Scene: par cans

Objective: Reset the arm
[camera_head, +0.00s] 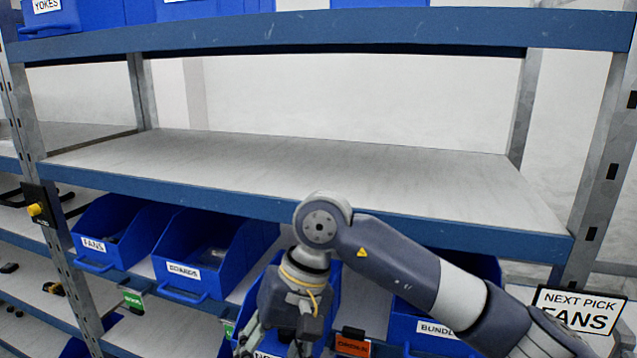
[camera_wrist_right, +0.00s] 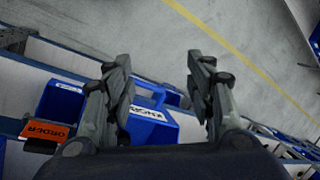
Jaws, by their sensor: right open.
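My right arm (camera_head: 410,265) comes in from the right in the head view. It bends at an elbow-like joint in front of the empty shelf and points down. My right gripper (camera_head: 280,345) hangs at the bottom edge there, in front of the lower row of bins, partly cut off by the frame. In the right wrist view my right gripper (camera_wrist_right: 160,65) is open, its two fingers wide apart with nothing between them. Blue bins show below and beyond its left finger. My left gripper is not in view.
An empty grey shelf (camera_head: 270,160) with a blue edge spans the rack. A sign with FANS (camera_head: 578,312) stands at right. An orange tag (camera_wrist_right: 45,131) and a yellow floor line (camera_wrist_right: 225,45) show.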

